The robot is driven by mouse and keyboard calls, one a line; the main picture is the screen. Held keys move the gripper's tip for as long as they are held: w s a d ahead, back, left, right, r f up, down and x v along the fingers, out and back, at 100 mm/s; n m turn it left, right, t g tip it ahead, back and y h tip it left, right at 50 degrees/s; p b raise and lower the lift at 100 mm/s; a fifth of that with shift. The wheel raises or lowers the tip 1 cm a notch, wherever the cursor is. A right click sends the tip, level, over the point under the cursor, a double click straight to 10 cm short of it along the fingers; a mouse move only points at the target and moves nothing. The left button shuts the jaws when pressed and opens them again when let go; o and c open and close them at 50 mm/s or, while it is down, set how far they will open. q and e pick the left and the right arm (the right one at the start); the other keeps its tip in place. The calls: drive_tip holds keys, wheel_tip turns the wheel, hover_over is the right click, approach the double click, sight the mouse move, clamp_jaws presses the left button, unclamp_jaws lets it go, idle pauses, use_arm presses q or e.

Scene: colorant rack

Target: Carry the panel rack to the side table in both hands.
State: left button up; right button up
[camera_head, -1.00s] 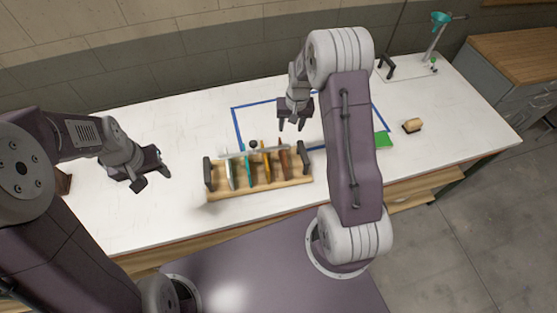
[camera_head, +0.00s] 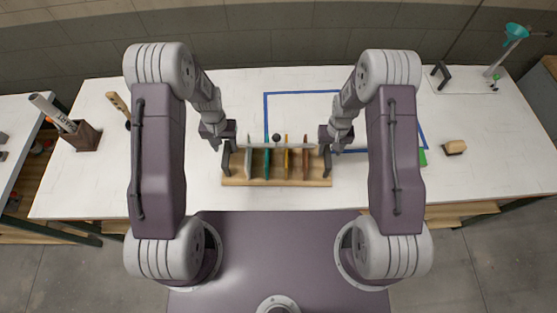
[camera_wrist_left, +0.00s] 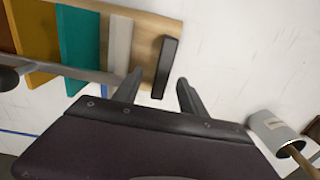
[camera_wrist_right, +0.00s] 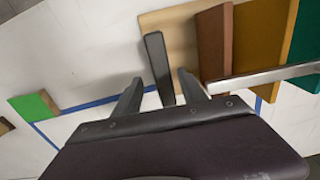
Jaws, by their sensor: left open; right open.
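The panel rack has a wooden base (camera_head: 276,183), upright coloured panels and a dark handle at each end. It stands on the white workbench (camera_head: 200,195) in front of me. My left gripper (camera_head: 226,147) is open above the left handle (camera_wrist_left: 165,67); in the left wrist view that handle lies just beyond the gap between the fingers (camera_wrist_left: 157,88). My right gripper (camera_head: 332,148) is open at the right handle (camera_wrist_right: 157,62); in the right wrist view the handle's near end reaches between the fingers (camera_wrist_right: 160,90). I cannot tell whether either gripper touches its handle.
A white-topped table (camera_head: 14,135) stands at the far left, across a gap from the workbench. A brown holder (camera_head: 82,137) with tubes stands at the bench's left.

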sight(225, 154)
use_arm(q)
drive_tip(key=f, duration=0.2)
drive_tip(key=a+f, duration=0.1)
drive_tip(key=f, duration=0.1)
drive_tip(key=shift+s, duration=0.3)
use_arm(e)
drive_tip(key=f, duration=0.2)
drive_tip(key=a+f, duration=0.1)
drive_tip(key=shift+s+f, duration=0.3)
drive_tip(key=shift+f, duration=0.05)
use_arm(q)
drive_tip(key=shift+d+f, duration=0.1)
drive_tip(key=shift+f, duration=0.25)
use_arm(e)
drive_tip(key=shift+d+f, duration=0.15)
drive_tip(key=shift+f, duration=0.2)
use_arm(q)
drive_tip(key=shift+w+d+f, duration=0.2)
drive_tip(key=shift+f, duration=0.05)
use_arm(e)
drive_tip(key=shift+w+d+f, duration=0.2)
drive_tip(key=shift+f, duration=0.2)
